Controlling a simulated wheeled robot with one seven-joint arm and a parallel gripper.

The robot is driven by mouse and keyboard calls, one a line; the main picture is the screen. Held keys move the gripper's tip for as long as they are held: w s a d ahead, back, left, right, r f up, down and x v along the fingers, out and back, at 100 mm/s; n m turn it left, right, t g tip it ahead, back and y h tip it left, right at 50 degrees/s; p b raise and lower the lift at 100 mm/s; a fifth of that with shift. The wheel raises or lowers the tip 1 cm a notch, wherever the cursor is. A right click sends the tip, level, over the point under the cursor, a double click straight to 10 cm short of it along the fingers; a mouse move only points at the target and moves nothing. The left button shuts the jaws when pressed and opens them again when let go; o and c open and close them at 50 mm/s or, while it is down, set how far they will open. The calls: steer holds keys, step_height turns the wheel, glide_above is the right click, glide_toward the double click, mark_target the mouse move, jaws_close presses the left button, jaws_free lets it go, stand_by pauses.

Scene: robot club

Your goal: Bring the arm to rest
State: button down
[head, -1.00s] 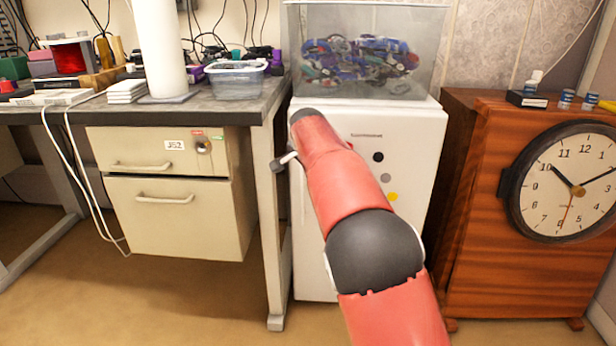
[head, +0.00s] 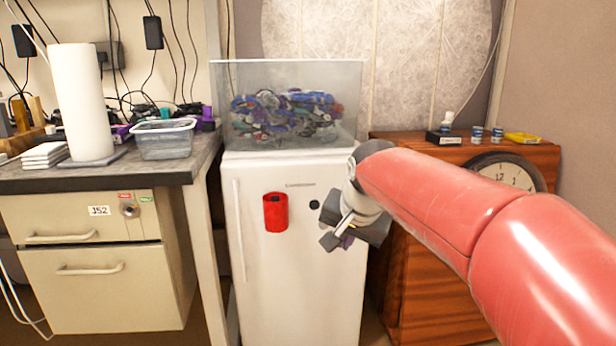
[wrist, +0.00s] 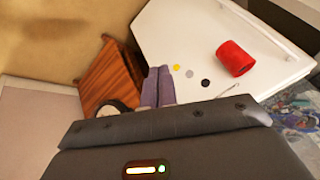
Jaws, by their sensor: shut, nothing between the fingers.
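My red arm reaches in from the right side of the head view. My gripper (head: 338,242) hangs at its end, in front of the right part of a white fridge (head: 290,285). The purple-grey fingers (wrist: 158,86) show in the wrist view, shut together with nothing between them. A red cup-like holder (head: 275,212) is on the fridge front, left of my gripper and apart from it; it also shows in the wrist view (wrist: 235,58).
A clear bin of coloured parts (head: 290,120) stands on the fridge. A desk (head: 190,160) with drawers (head: 100,285) is at left. A wooden cabinet (head: 425,300) with a clock (head: 510,172) is at right, partly behind my arm.

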steer(key=s+d+f+n, duration=0.2)
steer(key=s+d+f, duration=0.2)
steer(key=s, duration=0.8)
steer(key=s+d+f+n+h, duration=0.1)
steer(key=s+d+f, duration=0.4)
steer(key=s, duration=0.7)
steer(key=shift+f+n, duration=0.8)
steer(key=shift+f, duration=0.15)
steer(key=shift+s, duration=0.1)
